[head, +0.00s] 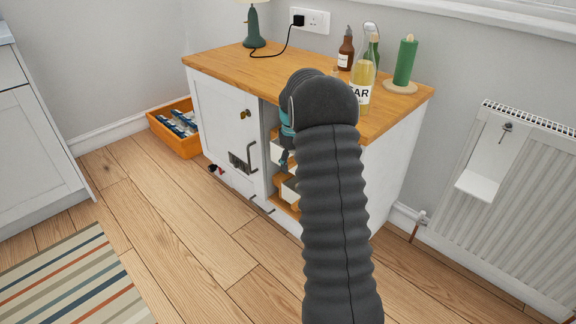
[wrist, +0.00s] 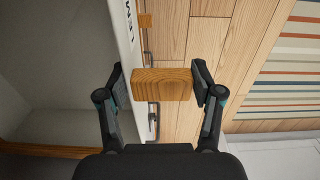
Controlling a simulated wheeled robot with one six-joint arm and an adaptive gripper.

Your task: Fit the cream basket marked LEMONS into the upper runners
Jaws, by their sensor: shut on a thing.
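In the wrist view my gripper (wrist: 158,82) is shut on a wooden block-shaped handle (wrist: 163,86), with one finger on each end. The pale front of the cream basket (wrist: 127,45) stands beside the handle; the first letters of its mark, "LEM", show sideways. In the head view my gripper (head: 287,124) shows only as a teal and dark bit at the cabinet's open bay (head: 270,128). My arm hides most of that bay. The upper runners cannot be made out, nor can how far the basket is in.
The white cabinet (head: 223,110) has a wooden top (head: 222,61) carrying a lamp (head: 255,30), bottles and a green candle (head: 405,62). Pale fronts with wooden parts (head: 286,203) show low in the bay. An orange crate (head: 183,147) and a radiator (head: 520,165) flank it.

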